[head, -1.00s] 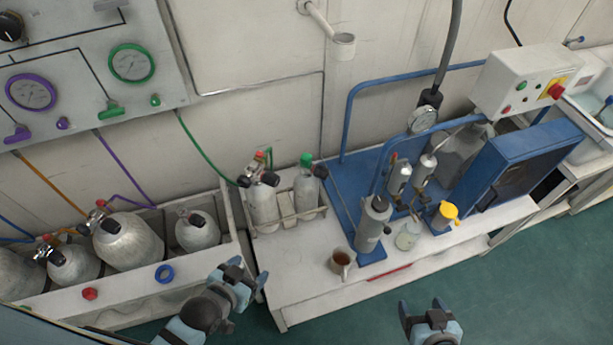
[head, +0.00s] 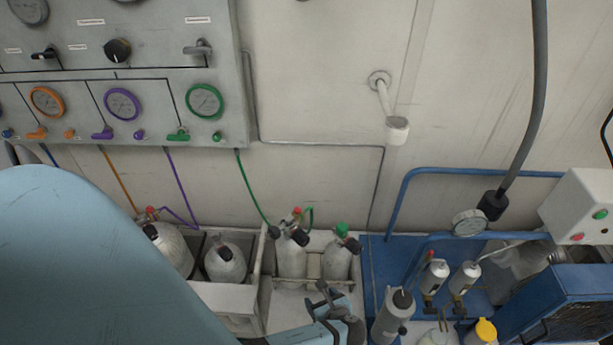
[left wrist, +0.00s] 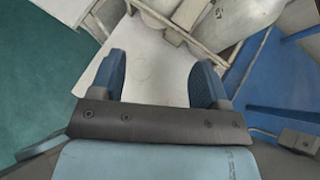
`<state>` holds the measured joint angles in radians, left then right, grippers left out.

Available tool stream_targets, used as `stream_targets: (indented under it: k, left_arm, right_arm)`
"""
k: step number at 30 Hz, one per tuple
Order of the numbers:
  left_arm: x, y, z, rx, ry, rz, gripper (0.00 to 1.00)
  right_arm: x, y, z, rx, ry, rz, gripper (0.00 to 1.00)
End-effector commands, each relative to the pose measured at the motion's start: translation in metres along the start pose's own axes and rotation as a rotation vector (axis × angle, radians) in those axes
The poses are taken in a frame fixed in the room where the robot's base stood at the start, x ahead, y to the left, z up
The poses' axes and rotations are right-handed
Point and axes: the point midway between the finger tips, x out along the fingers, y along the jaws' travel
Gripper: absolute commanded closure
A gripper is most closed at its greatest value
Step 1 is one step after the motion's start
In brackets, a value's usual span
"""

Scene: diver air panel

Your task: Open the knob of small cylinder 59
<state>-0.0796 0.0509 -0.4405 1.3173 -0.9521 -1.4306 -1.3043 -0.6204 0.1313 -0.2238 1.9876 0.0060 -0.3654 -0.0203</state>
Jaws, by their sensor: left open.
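Two small grey cylinders stand upright in a white rack (head: 264,285) on the bench. The left one (head: 291,258) has a red knob (head: 296,212) on its valve and a green hose. The right one (head: 337,263) has a green top (head: 341,230) and a black knob (head: 352,245). I cannot read a number 59 on either. My left gripper (head: 326,300) is open and empty, in front of the rack and apart from both cylinders. In the left wrist view its open fingers (left wrist: 158,82) are over the white bench top (left wrist: 150,58). My right gripper is out of view.
Larger cylinders (head: 172,250) stand in a bin at left. A gauge panel (head: 120,70) hangs above. A blue tray (head: 380,270) with a grey bottle (head: 391,318), small canisters (head: 434,277) and a yellow-capped container (head: 484,332) lies right of the rack. My left arm hides the lower left.

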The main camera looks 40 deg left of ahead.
Motion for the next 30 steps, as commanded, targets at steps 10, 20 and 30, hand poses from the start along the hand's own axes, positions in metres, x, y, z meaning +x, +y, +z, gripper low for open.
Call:
stream_targets:
  k: [10, 20, 30]
  left_arm:
    - [-0.019, -0.040, 0.081, 0.534, -0.490, 0.394, 0.31]
    - [0.011, -0.030, 0.109, 0.553, -0.508, 0.421, 0.31]
    - [0.066, -0.013, 0.146, 0.552, -0.506, 0.418, 0.31]
  right_arm:
    - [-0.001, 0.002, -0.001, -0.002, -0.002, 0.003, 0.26]
    - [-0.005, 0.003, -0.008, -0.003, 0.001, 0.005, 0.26]
    - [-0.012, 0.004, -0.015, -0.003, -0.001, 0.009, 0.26]
